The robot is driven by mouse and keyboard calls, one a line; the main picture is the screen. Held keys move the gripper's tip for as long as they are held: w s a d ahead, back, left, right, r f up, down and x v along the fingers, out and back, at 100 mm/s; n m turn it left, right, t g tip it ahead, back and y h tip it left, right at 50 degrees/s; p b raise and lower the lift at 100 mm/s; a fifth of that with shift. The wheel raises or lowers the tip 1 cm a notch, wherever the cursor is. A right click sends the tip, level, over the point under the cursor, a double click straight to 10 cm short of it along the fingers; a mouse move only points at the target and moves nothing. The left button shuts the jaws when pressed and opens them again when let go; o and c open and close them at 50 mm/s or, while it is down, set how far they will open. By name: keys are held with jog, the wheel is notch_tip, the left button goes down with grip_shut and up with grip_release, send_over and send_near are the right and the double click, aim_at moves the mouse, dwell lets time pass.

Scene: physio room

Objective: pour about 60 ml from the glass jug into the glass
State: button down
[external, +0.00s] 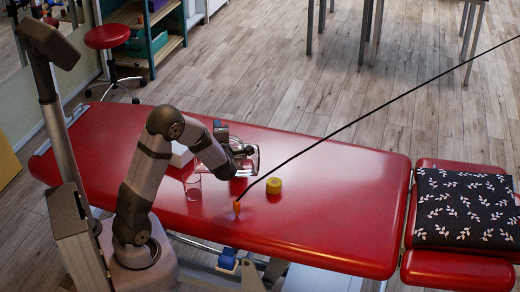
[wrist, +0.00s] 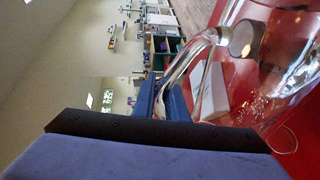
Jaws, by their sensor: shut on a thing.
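The clear glass jug (external: 251,163) is held above the red treatment table in the external view, and its body seems tilted. My gripper (external: 232,150) is at its left side. In the wrist view my gripper's blue fingers (wrist: 168,105) are shut on the jug's handle, and the jug (wrist: 285,75) fills the right side. I cannot make out the liquid level in it. The clear glass (external: 193,187) stands upright on the table, to the left of and below the jug in the external picture. Its contents are too faint to tell.
A yellow roll (external: 273,186) lies on the red table (external: 330,205), right of the jug. A small orange piece (external: 237,207) stands near the front edge, by a long thin black line crossing the view. A white box (external: 181,156) is behind the glass. The table's right part is clear.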

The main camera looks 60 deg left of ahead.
jog(key=shift+s+a+r+n+t+b, duration=0.15)
jog(key=shift+s+a+r+n+b, duration=0.1)
jog(key=shift+s+r+n+b, duration=0.3)
jog(key=shift+s+a+r+n+t+b, duration=0.15)
jog(key=shift+s+a+r+n+b, duration=0.15)
jog(key=shift+s+b, duration=0.35)
jog(key=shift+w+d, duration=0.15)
jog(key=shift+w+d+p, duration=0.15)
jog(key=shift+w+p, duration=0.25)
jog(key=shift+w, duration=0.1)
jog(key=shift+f, duration=0.1)
dwell(0.5)
jog(key=shift+s+a+r+n+b, duration=0.15)
jog(key=shift+s+n+b, duration=0.1)
jog(key=shift+s+b, duration=0.2)
jog(key=shift+s+a+r+n+b, duration=0.1)
jog(key=shift+s+r+n+b, duration=0.1)
jog(key=shift+s+b, duration=0.15)
dwell(0.4)
jog(key=shift+w, duration=0.1)
jog(key=shift+w+d+f+m+p, duration=0.2)
jog(key=shift+w+m+p, duration=0.1)
jog(key=shift+w+p, duration=0.15)
jog(key=shift+w+d+f+m+p, duration=0.15)
jog(key=shift+w+m+p, duration=0.2)
jog(key=shift+p, duration=0.2)
jog(key=shift+w+d+f+m+p, duration=0.3)
jog(key=shift+w+f+m+p, duration=0.3)
jog(key=shift+w, duration=0.35)
